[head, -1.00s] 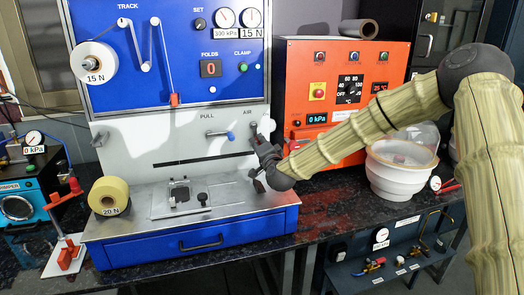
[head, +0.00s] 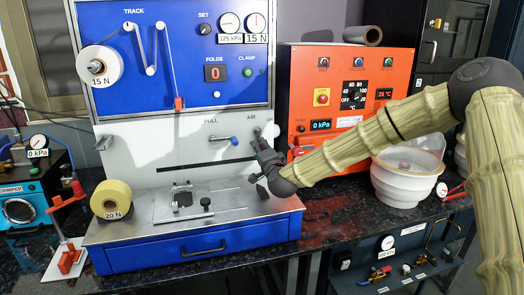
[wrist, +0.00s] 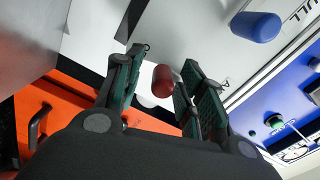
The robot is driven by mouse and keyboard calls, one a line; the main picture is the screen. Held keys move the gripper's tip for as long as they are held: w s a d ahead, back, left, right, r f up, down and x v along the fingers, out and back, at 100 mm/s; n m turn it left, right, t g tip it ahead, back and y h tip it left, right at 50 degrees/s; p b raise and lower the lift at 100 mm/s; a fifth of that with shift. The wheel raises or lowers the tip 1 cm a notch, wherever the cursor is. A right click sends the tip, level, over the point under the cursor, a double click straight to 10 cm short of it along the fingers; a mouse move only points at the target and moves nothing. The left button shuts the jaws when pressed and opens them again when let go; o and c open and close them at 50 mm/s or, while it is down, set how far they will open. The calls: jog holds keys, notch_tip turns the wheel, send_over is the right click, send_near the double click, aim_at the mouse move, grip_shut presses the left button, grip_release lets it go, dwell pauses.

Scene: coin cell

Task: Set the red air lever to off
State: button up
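The red lever knob (wrist: 162,80) shows in the wrist view between the two fingers of my gripper (wrist: 160,88). The fingers are apart, with the knob closer to the right finger; whether it touches that finger I cannot tell. In the head view my gripper (head: 258,162) is at the right side of the grey press panel, just below the AIR label (head: 251,118). It hides the red knob there.
A blue-tipped PULL lever (head: 225,140) is left of my gripper, also in the wrist view (wrist: 256,26). The orange heater box (head: 300,90) stands close on the right, with a white pot (head: 400,185) beyond. A yellow roll (head: 112,199) stands far left.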

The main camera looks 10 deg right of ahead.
jog(key=shift+r, duration=0.15)
jog(key=s, duration=1.2)
jog(key=shift+d, duration=0.25)
